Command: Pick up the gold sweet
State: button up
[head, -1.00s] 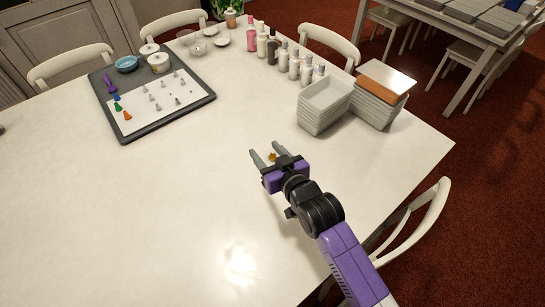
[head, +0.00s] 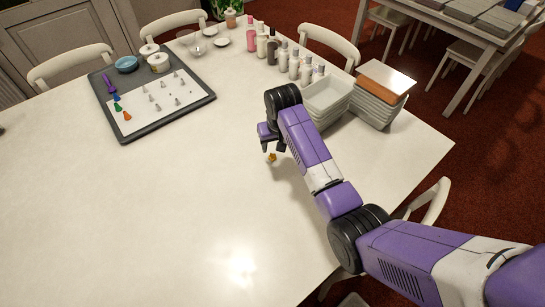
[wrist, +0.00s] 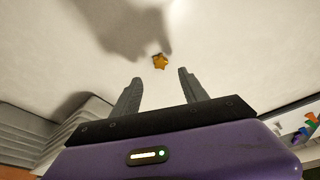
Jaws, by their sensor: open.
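The gold sweet (head: 272,157) is a small golden piece lying on the white table, in front of the stacked trays. In the wrist view the gold sweet (wrist: 160,61) lies on the bare table beyond my fingertips, roughly in line with the gap between them. My gripper (wrist: 159,76) is open, with nothing between its two grey fingers. In the head view my gripper (head: 272,147) points down beside the sweet, partly hidden behind my purple arm.
White stacked trays (head: 325,98) and another stack with an orange top (head: 386,80) stand right of my gripper. A row of bottles (head: 283,57) is behind. A dark board (head: 205,99) with small nozzles lies left. The table's middle and front are clear.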

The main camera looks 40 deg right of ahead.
aim_at(272, 156)
jog(key=x, duration=0.6)
jog(key=shift+s+a+f+p, duration=0.1)
jog(key=shift+a+f+p, duration=0.15)
jog(key=shift+f+p, duration=0.05)
grip_shut()
